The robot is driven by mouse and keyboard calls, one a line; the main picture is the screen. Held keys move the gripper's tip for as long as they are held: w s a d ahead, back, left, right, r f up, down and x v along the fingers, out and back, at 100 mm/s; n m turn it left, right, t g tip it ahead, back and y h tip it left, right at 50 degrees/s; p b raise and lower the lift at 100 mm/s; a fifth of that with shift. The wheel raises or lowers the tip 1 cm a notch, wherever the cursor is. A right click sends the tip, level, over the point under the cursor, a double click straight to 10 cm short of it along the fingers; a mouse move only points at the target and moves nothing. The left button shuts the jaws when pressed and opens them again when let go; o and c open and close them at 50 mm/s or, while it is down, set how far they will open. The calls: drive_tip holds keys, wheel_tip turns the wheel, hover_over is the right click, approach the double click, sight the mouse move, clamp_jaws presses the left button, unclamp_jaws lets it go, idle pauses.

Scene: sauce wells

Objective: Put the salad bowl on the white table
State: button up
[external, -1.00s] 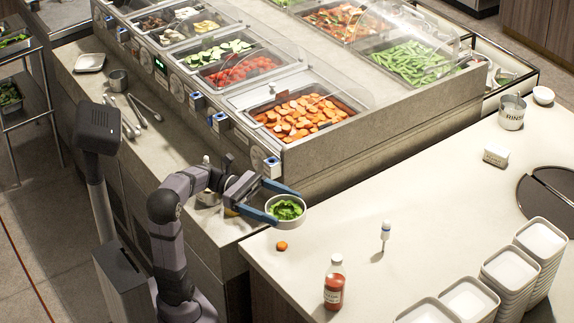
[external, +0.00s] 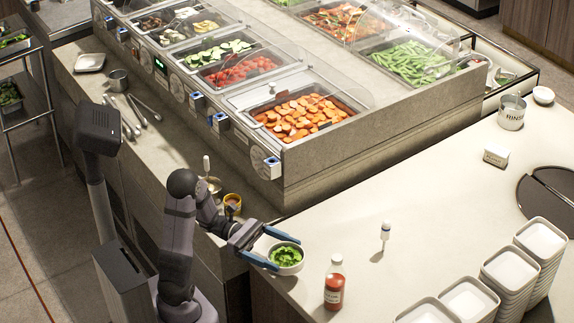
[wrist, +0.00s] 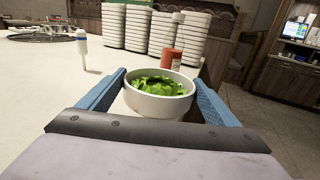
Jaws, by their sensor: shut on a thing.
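The salad bowl (external: 286,262) is a small white round bowl full of green leaves. It also shows upright in the wrist view (wrist: 158,104). My gripper (external: 285,253) is shut on the bowl, with a blue finger on each side of it. The white table (external: 350,210) is the pale counter on the right. The bowl is at the table's near left edge. I cannot tell whether its base touches the surface.
A small white-and-blue bottle (external: 385,232) stands farther back. Stacked white square dishes (external: 508,270) line the right front.

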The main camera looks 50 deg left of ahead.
drive_tip(key=w+p, duration=0.1)
drive_tip(key=w, duration=1.7)
drive_tip(key=shift+f, duration=1.65)
drive_tip(key=shift+f, duration=0.15)
drive_tip(key=o, duration=1.2)
drive_tip(key=shift+c, duration=0.2)
